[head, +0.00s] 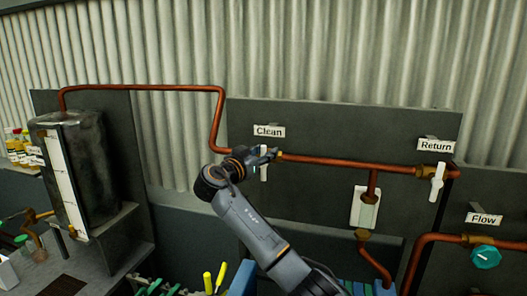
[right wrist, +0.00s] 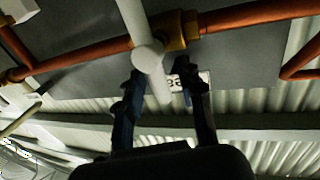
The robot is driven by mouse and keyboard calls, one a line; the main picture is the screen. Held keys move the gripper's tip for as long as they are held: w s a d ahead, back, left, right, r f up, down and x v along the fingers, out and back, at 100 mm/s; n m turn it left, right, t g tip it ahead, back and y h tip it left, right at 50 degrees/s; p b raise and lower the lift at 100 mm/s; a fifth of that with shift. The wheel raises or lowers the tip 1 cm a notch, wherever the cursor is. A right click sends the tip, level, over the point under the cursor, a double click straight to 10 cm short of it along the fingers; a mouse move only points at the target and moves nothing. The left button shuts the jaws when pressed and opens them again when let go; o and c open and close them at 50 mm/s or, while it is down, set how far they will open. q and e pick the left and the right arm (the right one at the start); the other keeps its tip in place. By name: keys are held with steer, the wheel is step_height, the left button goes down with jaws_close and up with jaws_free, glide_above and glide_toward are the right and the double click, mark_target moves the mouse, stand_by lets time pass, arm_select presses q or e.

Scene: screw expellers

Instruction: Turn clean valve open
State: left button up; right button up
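The clean valve is on the copper pipe below the "Clean" label (head: 269,131). Its white handle (head: 264,172) is mostly hidden behind my right gripper (head: 265,155) in the head view. In the right wrist view, the white handle (right wrist: 149,56) with its round hub crosses the pipe beside a brass fitting (right wrist: 178,30). The fingers of my right gripper (right wrist: 164,88) are apart, one on each side of the handle's lower end. The left-hand finger is close to the handle; I cannot tell whether it touches. My left gripper is not in view.
A return valve (head: 437,180) with a white upright handle is at the right on the same pipe (head: 340,162). A teal flow knob (head: 485,257) is lower right. A dark tank (head: 88,170) stands at the left. The dark panel (head: 340,120) backs the pipes.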

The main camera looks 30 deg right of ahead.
steer(key=shift+c, duration=0.4)
jaws_close()
